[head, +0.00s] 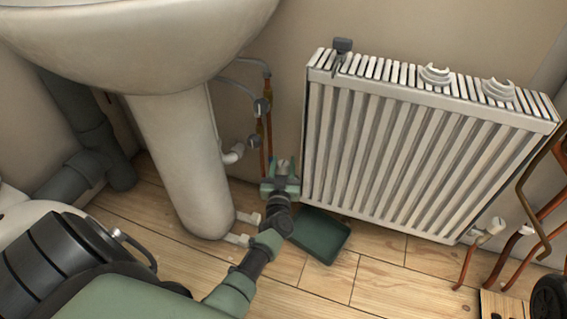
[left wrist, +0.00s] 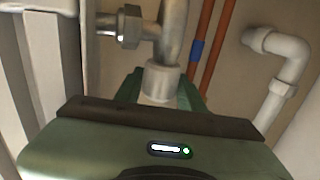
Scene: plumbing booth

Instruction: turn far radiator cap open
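The white radiator (head: 420,150) stands against the wall on the right in the head view. At its lower left corner, my left gripper (head: 281,168) points at the wall with its fingers apart. In the left wrist view, a pale round cap (left wrist: 160,83) sits on a metal valve (left wrist: 130,27) beside the radiator, between the green fingers of my left gripper (left wrist: 162,92). I cannot tell whether the fingers touch the cap. In the head view the gripper hides this cap. Another white valve (head: 494,228) shows at the radiator's lower right. My right gripper is out of view.
The sink pedestal (head: 180,160) stands left of the gripper. Copper pipes (head: 266,125) and a white elbow pipe (head: 234,152) run close by. A dark green tray (head: 318,234) lies on the floor under the gripper. Bent copper pipes (head: 510,255) stand at the right.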

